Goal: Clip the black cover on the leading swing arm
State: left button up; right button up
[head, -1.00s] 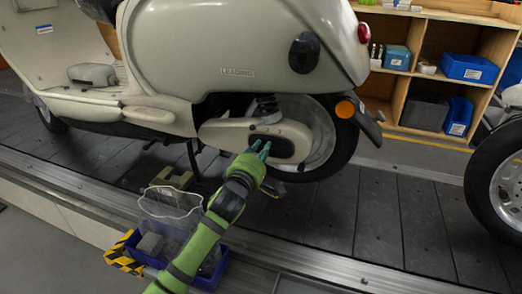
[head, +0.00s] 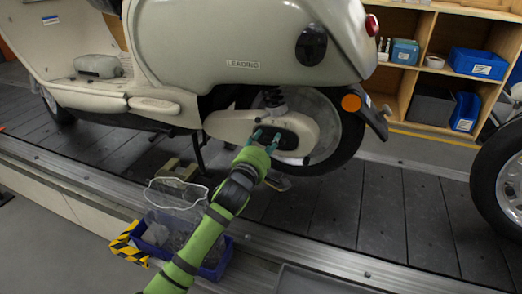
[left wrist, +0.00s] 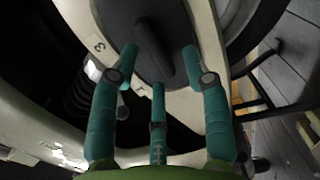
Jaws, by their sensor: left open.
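The cream swing arm (head: 226,125) is on the scooter marked LEADING, in front of the rear wheel. The black cover (head: 289,141) lies against its side, and in the left wrist view the cover (left wrist: 155,50) shows a raised ridge down its middle. My left gripper (head: 266,137) is at the cover with its teal fingers spread. In the left wrist view the fingers stand on both sides of the ridge and below it, apart from it. I cannot tell whether the cover is fully seated. My right gripper is not in view.
A blue bin (head: 215,271) with a clear bag and grey parts stands beside the conveyor, below my left arm. Another scooter's wheel (head: 500,190) is at the right. Wooden shelves (head: 407,95) with blue boxes stand behind. The slats (head: 385,215) between the scooters are clear.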

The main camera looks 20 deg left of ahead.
pick_arm(q)
jog(key=s, duration=1.2)
jog(key=s+f+m+g+p, duration=1.6)
jog(key=s+f+m+p, duration=0.35)
jog(key=s+f, duration=1.25)
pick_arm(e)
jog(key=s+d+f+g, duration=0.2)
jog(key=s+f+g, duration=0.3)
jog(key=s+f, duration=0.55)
pick_arm(q)
jog(key=s+a+g+p, duration=0.1)
jog(key=s+a+p, duration=0.1)
jog(key=s+p, duration=0.8)
jog(key=s, duration=0.5)
jog(key=shift+r+y, duration=0.3)
jog(key=shift+r, duration=0.1)
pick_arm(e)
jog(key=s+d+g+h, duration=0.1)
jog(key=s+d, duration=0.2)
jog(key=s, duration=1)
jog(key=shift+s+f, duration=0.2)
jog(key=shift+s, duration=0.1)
